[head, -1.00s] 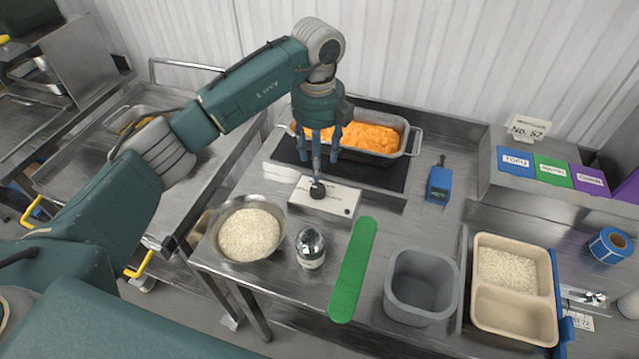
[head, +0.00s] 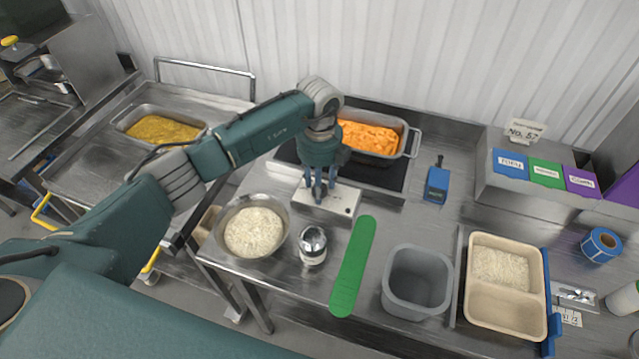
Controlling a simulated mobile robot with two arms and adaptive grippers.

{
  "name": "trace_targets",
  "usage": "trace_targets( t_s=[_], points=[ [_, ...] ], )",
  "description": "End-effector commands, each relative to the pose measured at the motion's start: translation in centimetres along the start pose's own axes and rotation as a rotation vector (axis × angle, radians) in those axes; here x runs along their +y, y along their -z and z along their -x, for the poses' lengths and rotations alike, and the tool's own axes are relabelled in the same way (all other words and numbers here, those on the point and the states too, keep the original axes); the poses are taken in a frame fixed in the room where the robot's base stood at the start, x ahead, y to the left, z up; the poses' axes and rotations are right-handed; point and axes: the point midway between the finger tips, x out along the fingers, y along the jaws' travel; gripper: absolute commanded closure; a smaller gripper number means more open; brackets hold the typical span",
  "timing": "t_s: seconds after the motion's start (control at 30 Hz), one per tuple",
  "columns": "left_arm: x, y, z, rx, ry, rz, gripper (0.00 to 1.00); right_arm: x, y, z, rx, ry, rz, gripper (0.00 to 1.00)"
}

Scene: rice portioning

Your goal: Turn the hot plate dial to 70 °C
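The hot plate (head: 389,178) is a black slab with a white control panel (head: 346,206) at its front. A grey pan (head: 413,143) of orange food stands on the slab. My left gripper (head: 318,198) points down over the panel, its fingers low around the spot of the dark dial. The dial is hidden behind the fingers, so its setting cannot be read. I cannot tell whether the fingers grip it. My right gripper is not in view.
A blue thermometer-like device (head: 437,184) is to the right. A grey tub (head: 416,284) and a two-compartment tray (head: 505,308) stand further right.

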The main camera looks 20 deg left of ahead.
Motion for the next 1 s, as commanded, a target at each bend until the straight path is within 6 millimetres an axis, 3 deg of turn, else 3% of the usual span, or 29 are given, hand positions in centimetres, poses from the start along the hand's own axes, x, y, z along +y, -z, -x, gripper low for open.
trace_targets(
  t_s=[0.03,0.13,0.17,0.57,1.0],
  points=[
    [0.0,0.0,0.0,0.0,0.0,0.0,0.73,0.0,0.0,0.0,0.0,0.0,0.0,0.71],
    [0.0,0.0,0.0,0.0,0.0,0.0,0.93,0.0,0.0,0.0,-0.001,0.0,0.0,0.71],
    [0.0,0.0,0.0,0.0,0.0,0.0,0.94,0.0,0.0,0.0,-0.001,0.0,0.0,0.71],
    [0.0,-0.1,-0.1,-0.002,0.001,-0.068,0.94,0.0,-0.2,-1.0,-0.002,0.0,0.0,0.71],
    [-0.1,-0.1,-0.4,-0.004,0.002,-0.423,0.94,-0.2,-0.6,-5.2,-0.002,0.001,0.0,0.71]
  ],
)
